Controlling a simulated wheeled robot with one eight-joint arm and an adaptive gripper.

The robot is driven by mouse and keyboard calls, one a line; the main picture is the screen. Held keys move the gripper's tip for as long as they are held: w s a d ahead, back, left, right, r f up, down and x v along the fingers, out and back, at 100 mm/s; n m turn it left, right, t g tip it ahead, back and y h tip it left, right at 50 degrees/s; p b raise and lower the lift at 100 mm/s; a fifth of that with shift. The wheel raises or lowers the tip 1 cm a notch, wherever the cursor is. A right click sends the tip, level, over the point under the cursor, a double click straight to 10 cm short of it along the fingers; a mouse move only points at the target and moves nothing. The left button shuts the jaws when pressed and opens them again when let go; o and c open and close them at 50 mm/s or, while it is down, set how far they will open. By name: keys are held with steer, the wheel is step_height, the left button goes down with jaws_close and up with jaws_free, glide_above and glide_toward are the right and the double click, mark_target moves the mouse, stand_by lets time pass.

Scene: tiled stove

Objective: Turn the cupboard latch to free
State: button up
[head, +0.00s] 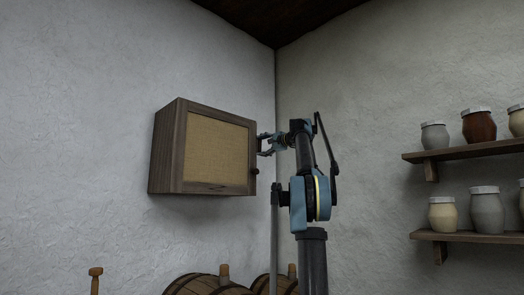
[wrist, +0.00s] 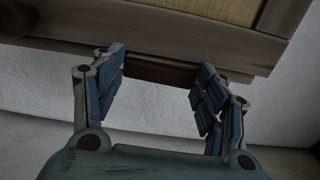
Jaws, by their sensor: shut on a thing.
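The wooden cupboard (head: 165,150) hangs on the left wall, with a woven panel (head: 215,150) in its closed door. A dark round knob (head: 255,171) sits at the door's right edge. My gripper (head: 262,144) is at the cupboard's right edge, above the knob. In the wrist view my gripper (wrist: 161,64) has its blue-padded fingers at either end of a dark wooden piece, which looks like the latch (wrist: 158,72), against the cupboard edge (wrist: 215,48). The fingers are shut on it. In the head view the latch is too small to make out, so its angle cannot be told there.
Two wooden shelves (head: 470,152) with several lidded jars (head: 478,125) are on the right wall. Barrels (head: 210,286) stand below the cupboard, and a wooden-handled thing (head: 96,275) shows at the lower left. The wall around the cupboard is bare.

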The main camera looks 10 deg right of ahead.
steer(key=shift+f+n, duration=0.15)
steer(key=shift+n, duration=0.25)
steer(key=o, duration=1)
steer(key=shift+o, duration=0.2)
steer(key=v, duration=1.2)
steer(key=shift+w, duration=0.1)
